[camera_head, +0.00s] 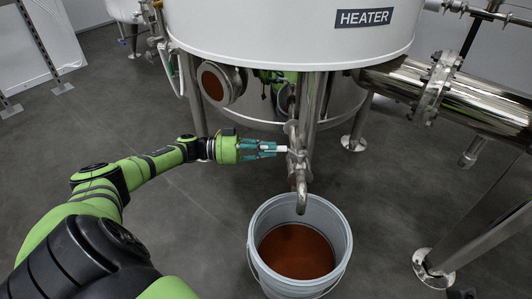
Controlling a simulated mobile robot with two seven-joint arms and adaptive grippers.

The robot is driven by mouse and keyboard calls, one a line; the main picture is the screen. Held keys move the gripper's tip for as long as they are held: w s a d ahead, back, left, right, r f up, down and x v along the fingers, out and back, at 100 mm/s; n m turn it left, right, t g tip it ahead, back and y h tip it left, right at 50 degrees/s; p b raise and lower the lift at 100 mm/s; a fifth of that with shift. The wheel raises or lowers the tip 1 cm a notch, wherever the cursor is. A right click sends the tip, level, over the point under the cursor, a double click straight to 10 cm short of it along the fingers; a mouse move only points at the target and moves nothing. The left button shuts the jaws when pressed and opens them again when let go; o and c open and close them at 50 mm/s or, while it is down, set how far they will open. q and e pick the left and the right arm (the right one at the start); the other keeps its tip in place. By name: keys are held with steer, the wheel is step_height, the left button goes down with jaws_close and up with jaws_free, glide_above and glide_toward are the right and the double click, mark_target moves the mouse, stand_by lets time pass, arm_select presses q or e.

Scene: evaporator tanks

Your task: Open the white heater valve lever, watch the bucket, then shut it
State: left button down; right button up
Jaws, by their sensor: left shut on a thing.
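My left gripper (276,149) reaches in from the left and is shut on the white heater valve lever (283,149). The lever lies roughly level, pointing left from the steel valve (294,143) under the white heater tank (290,30). The valve's spout (301,192) bends down over the grey bucket (342,235). Reddish-brown liquid (297,252) lies in the bucket, with its surface below the rim. I cannot make out a stream from the spout. My right gripper is not in view.
Steel tank legs (358,125) stand behind the valve. A large flanged steel pipe (470,108) runs at the right, above a thick slanted leg (475,235). A round port (214,84) is at the tank's lower left. The grey floor (195,215) left of the bucket is clear.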

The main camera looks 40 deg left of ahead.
arm_select(q)
steer(key=shift+w+a+r, duration=0.1)
steer(key=shift+w+r, duration=0.1)
steer(key=shift+r, duration=0.15)
steer(key=c, duration=1.2)
jaws_free()
steer(key=shift+f, duration=0.1)
steer(key=shift+f, duration=0.1)
steer(key=shift+s, duration=0.2)
steer(key=v, duration=1.1)
steer(key=shift+s+a, duration=0.2)
steer(key=shift+a, duration=0.1)
